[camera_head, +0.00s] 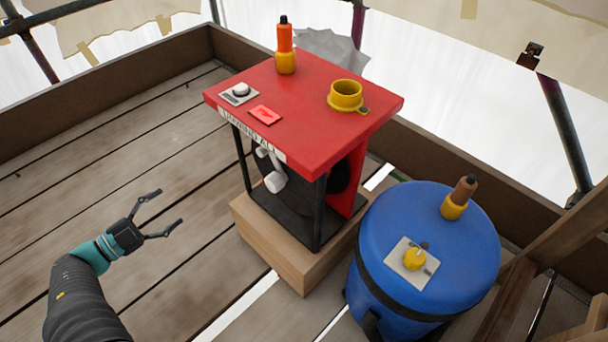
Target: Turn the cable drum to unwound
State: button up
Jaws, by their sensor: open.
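The cable drum (300,195) looks to be the dark round part under a red-topped stand (310,85), mostly hidden by the stand's top and legs. A pale knob or handle (275,181) sticks out at its front. A white label on the top's front edge seems to read "UNWIND ALL". My gripper (169,208) is open and empty, left of the stand and clear of it, fingers spread toward the upper right. How far the drum is turned cannot be told.
The stand sits on a wooden block (262,245). Its top holds an orange-and-yellow piece (286,48), a yellow cup (346,95), a white knob plate (239,93) and a red plate (265,114). A blue barrel (425,265) is close at right. Plank floor at left is clear.

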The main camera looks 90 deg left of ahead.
aim_at(295, 191)
jog(key=k, duration=1.45)
